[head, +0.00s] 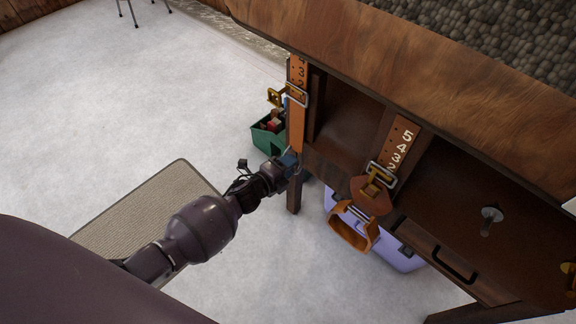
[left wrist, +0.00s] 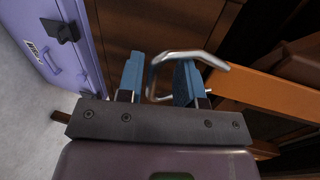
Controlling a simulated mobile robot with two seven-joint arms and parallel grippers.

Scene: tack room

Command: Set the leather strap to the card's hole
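A second numbered strap (head: 398,146) hangs to the right, with a buckle and stirrup-like leather loop below. My left gripper (head: 290,161) is at the lower end of the left strap. In the left wrist view its blue fingers (left wrist: 158,82) are apart; one side of a silver ring (left wrist: 153,78) lies between them, not visibly clamped. The strap shows there as an orange band (left wrist: 265,95). I cannot make out a card. My right gripper is out of view.
A green box (head: 268,138) with small items stands on the floor behind the left strap. A lilac case (head: 400,255) stands under the bench (head: 450,75). A metal knob (head: 491,215) and drawer handle (head: 453,265) are at right. A mat (head: 150,205) lies on open floor at left.

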